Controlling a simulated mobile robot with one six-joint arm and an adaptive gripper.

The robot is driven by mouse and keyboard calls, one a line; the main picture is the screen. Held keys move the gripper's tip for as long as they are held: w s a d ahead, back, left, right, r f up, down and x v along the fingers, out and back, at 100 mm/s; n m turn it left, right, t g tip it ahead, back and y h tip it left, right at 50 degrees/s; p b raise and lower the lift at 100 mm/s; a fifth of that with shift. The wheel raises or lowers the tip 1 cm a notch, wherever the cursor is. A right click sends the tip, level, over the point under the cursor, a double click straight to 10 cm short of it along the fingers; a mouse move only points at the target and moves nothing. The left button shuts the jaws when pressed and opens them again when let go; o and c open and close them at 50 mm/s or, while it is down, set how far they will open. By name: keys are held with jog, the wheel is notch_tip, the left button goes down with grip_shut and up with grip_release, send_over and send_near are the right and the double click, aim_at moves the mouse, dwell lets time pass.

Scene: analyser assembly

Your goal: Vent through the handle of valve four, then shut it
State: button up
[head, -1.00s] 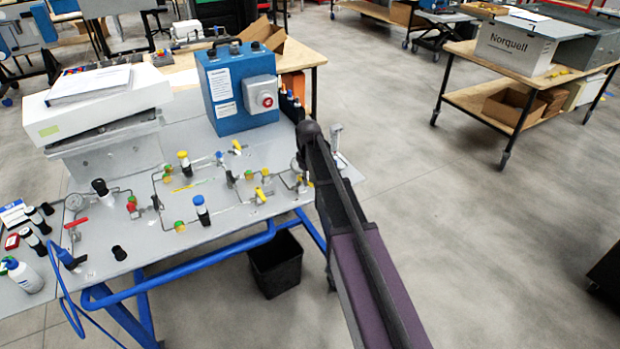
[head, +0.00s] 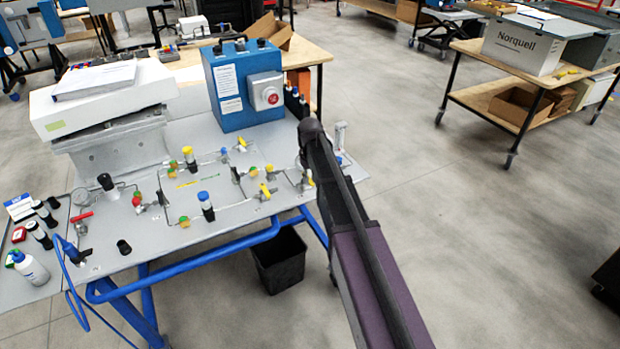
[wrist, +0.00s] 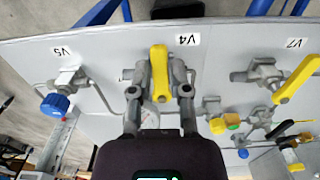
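In the wrist view, valve four's yellow handle (wrist: 159,72) lies lengthwise between my two fingers, below the upside-down "V4" label (wrist: 188,40). My gripper (wrist: 160,92) is open, with one finger on each side of the handle. A gap shows on both sides of the handle. Much of the valve body is hidden behind the fingers and handle. In the head view, my dark arm reaches to the right end of the grey bench panel (head: 130,255). It hides my gripper and most of that corner.
In the wrist view, V5's blue knob (wrist: 55,104) is to the left and V7's yellow handle (wrist: 297,80) to the right, with pipes between. In the head view, a blue box (head: 240,85) with a red button stands behind the panel. A black bin (head: 278,262) is below.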

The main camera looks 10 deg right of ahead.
jog(key=o, duration=0.4)
jog(key=shift+c, duration=0.2)
jog(key=shift+n, duration=0.3)
